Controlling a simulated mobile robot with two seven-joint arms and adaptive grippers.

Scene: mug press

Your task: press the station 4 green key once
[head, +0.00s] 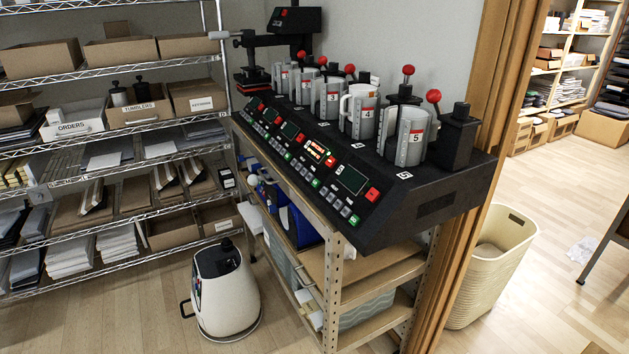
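A black mug press (430,205) with a row of numbered stations stands on a shelf unit, its sloped key panel facing left and toward me. The station 4 mug clamp (358,112) holds a mug and bears a label 4. The station 4 display (318,149) is lit orange, with a red key (330,161) beside it. Small keys run along the panel's lower edge, and the station 4 green key (316,183) appears at the near end of its row. It is tiny in this view. Neither of my grippers is in view.
The station 5 display (352,179) is dark; its green key (354,220) is nearest me. A white canister-like machine (226,290) stands on the floor left of the shelf unit (335,285). Wire shelving (110,135) fills the left. A cream basket (492,265) stands right.

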